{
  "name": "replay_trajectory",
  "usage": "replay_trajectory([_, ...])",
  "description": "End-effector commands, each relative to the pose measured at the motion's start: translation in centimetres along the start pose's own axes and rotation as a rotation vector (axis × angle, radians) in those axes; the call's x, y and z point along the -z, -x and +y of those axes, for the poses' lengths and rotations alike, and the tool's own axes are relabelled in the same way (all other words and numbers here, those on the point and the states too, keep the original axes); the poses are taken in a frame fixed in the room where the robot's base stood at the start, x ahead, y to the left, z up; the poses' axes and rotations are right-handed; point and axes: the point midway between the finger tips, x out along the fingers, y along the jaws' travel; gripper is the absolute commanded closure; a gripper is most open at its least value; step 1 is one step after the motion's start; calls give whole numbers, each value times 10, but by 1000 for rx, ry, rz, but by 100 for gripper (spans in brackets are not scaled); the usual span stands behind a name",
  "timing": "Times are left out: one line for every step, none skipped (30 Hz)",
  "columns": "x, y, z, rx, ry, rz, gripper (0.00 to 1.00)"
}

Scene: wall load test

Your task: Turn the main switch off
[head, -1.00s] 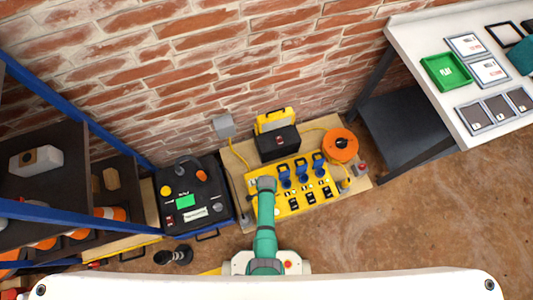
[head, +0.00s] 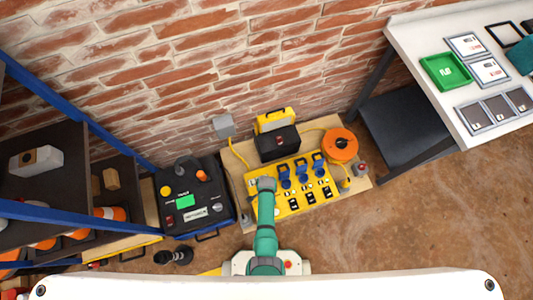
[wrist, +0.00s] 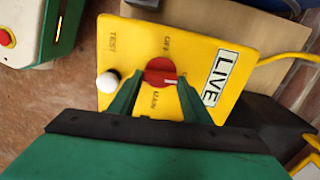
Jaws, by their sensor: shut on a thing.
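The main switch is a round red knob (wrist: 160,72) with a white mark at its lower right, on a yellow panel (wrist: 205,45). OFF is printed above the knob and MAIN below it. The two green fingers of my gripper (wrist: 160,80) are shut on the knob, one on each side. In the head view my gripper (head: 266,184) is at the left end of the yellow panel (head: 318,207), and it hides the knob there.
In the wrist view a white button (wrist: 108,82) by TEST and a LIVE label (wrist: 220,78) flank the fingers. Blue plugs (head: 301,168), an orange cable reel (head: 340,146) and a black unit (head: 196,230) stand nearby. Bare floor lies at the right.

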Motion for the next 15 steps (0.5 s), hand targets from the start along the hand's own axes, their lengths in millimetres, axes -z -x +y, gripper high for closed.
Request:
replay_trajectory([0, 0, -1, 1, 20, 0, 79])
replay_trajectory([0, 0, -1, 1, 37, 0, 79])
replay_trajectory([0, 0, -1, 1, 60, 0, 79])
replay_trajectory([0, 0, -1, 1, 79, 0, 79])
replay_trajectory([0, 0, -1, 1, 100, 0, 79])
replay_trajectory([0, 0, -1, 1, 130, 0, 79])
replay_trajectory([0, 0, -1, 1, 154, 0, 79])
replay_trajectory([0, 0, -1, 1, 180, 0, 79])
replay_trajectory([0, 0, -1, 1, 216, 0, 79])
replay_trajectory([0, 0, -2, 1, 244, 0, 79])
replay_trajectory([0, 0, -2, 1, 273, 0, 79])
replay_trajectory([0, 0, -2, 1, 310, 0, 79])
replay_trajectory([0, 0, -2, 1, 339, 0, 79])
replay_trajectory([0, 0, -2, 1, 367, 0, 79])
replay_trajectory([0, 0, -2, 1, 405, 0, 79])
